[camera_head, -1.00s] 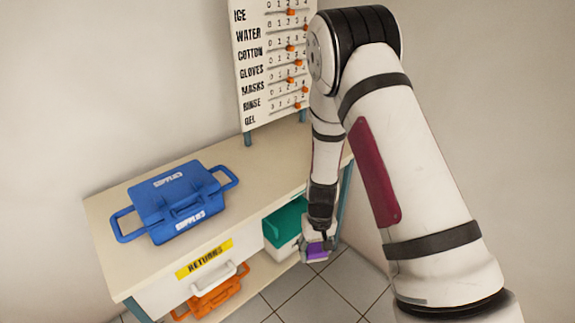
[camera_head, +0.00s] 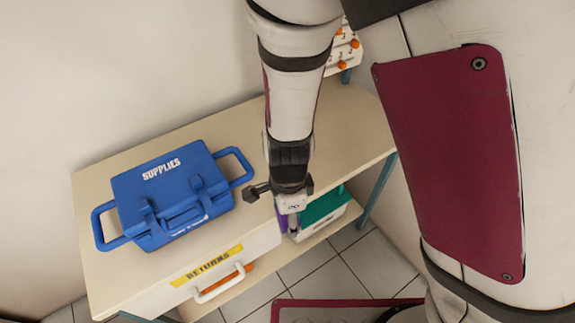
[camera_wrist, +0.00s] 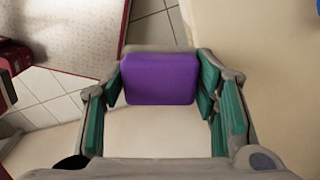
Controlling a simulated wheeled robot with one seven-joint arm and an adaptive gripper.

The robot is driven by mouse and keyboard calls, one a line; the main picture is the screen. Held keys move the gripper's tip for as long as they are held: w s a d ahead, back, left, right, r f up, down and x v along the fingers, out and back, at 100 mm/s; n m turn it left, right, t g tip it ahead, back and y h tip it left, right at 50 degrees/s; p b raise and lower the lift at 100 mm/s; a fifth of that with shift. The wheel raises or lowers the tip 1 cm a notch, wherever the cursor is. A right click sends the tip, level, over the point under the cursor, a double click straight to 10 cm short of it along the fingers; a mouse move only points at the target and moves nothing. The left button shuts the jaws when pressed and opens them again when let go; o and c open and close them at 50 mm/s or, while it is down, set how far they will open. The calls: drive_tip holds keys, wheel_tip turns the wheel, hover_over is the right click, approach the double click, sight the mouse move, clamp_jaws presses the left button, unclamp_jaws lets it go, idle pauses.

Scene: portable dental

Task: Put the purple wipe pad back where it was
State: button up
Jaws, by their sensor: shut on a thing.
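The purple wipe pad (camera_wrist: 160,79) sits between the teal-padded fingers of my gripper (camera_wrist: 161,84) in the wrist view, and the gripper is shut on it. In the head view my gripper (camera_head: 290,214) hangs at the front edge of the cabinet, right of the RETURNS drawer (camera_head: 236,266). Only a purple sliver of the pad (camera_head: 283,222) shows there; the gripper hides the rest. I cannot tell whether the pad touches anything below.
A blue SUPPLIES case (camera_head: 170,193) stands on the cabinet top (camera_head: 225,137), left of my gripper. A teal-topped white bin (camera_head: 325,209) is on the lower shelf, just right of it. An orange thing (camera_head: 238,277) is partly hidden under the drawer. Tiled floor (camera_head: 310,272) lies in front.

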drive_tip(key=shift+s+a+r, duration=0.1)
drive_tip(key=shift+s+a, duration=0.05)
drive_tip(key=shift+a, duration=0.05)
drive_tip(key=shift+w+a+m, duration=0.1)
drive_tip(key=shift+w+m, duration=0.15)
drive_tip(key=shift+m, duration=0.05)
drive_tip(key=w, duration=0.5)
drive_tip(key=w+f+b, duration=0.1)
drive_tip(key=w, duration=0.9)
drive_tip(key=shift+f, duration=0.2)
drive_tip(key=shift+w, duration=0.25)
drive_tip(key=shift+f, duration=1.75)
drive_tip(key=shift+f, duration=0.15)
drive_tip(key=o, duration=1.1)
